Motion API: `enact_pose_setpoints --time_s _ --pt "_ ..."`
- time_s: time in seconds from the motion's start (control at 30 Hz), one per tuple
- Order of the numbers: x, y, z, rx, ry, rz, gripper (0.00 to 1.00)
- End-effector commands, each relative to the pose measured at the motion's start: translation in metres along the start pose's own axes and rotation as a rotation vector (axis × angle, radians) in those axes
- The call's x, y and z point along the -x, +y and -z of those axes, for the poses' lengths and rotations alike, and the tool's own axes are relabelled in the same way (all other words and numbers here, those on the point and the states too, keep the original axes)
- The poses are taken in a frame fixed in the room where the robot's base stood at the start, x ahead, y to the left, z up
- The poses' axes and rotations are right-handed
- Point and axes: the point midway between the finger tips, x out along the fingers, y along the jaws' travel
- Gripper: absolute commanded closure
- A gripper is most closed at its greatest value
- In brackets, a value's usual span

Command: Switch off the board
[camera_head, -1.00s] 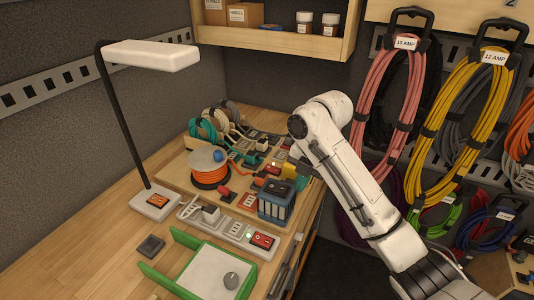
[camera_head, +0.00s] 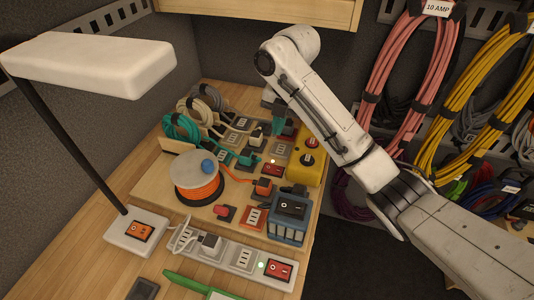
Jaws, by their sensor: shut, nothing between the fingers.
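A white power board (camera_head: 222,256) lies along the front of the bench, with sockets and a white plug in it. Its red rocker switch (camera_head: 280,270) is at the right end, beside a lit green light (camera_head: 261,265). A second row of sockets behind has another red rocker switch (camera_head: 271,169) with a small pale light by it. I cannot tell which way either rocker is pressed. My white arm reaches in from the right, its bend above the back of the bench. My gripper's fingers are hidden behind the arm or too unclear to make out.
A white desk lamp (camera_head: 90,62) with an orange switch (camera_head: 139,231) stands left. An orange cord reel (camera_head: 198,180), a blue box with a black switch (camera_head: 289,217) and a yellow box (camera_head: 307,160) crowd the bench. Coiled cords (camera_head: 370,90) hang right. Bare wood lies front left.

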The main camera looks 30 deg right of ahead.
Motion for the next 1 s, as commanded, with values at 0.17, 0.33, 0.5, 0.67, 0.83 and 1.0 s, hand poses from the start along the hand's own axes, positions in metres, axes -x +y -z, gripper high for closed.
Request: enact_pose_setpoints --time_s 0.17,0.33,0.5,0.67,0.83,1.0 --pt "-0.002 0.000 0.000 0.000 0.000 0.000 1.00" --pt "-0.019 0.001 0.001 0.000 0.003 -0.001 1.00" --pt "-0.050 0.001 0.002 0.001 0.004 -0.001 1.00" --pt "-0.078 0.000 0.002 0.000 0.005 0.001 1.00" --pt "-0.104 0.000 0.001 -0.002 0.003 0.002 1.00" --pt "-0.126 0.000 0.001 0.000 0.001 0.002 1.00"
